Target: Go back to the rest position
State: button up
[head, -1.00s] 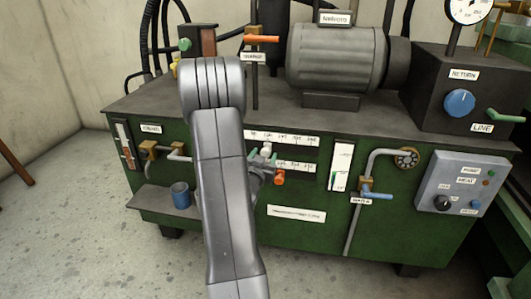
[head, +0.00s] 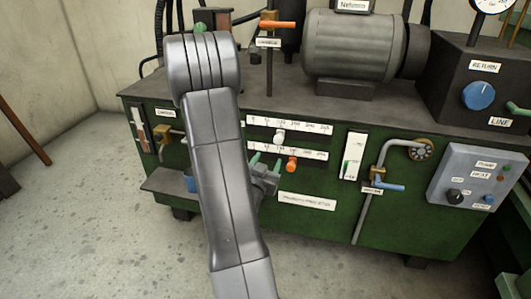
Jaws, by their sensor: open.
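My gripper (head: 265,168) shows partly past my grey arm, in front of the green cabinet's front panel. Its two green-tipped fingers are apart, with nothing seen between them. A white slider knob (head: 279,137) sits on the upper scale (head: 310,127), above the fingertips. An orange knob (head: 291,164) on the lower scale (head: 310,154) is just right of the right fingertip; I cannot tell the gap in depth. My arm crosses the left half of the view and hides part of the panel.
The green cabinet (head: 325,228) carries a motor (head: 350,45), a dark box with a blue knob (head: 478,95) and a grey control box (head: 470,183). The floor (head: 90,230) at left is clear.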

aim_at(277, 141)
jog(key=b+x, duration=0.1)
jog(key=x, duration=1.2)
jog(key=shift+w+d, duration=0.1)
jog(key=shift+w, duration=0.4)
jog(key=shift+a, duration=0.25)
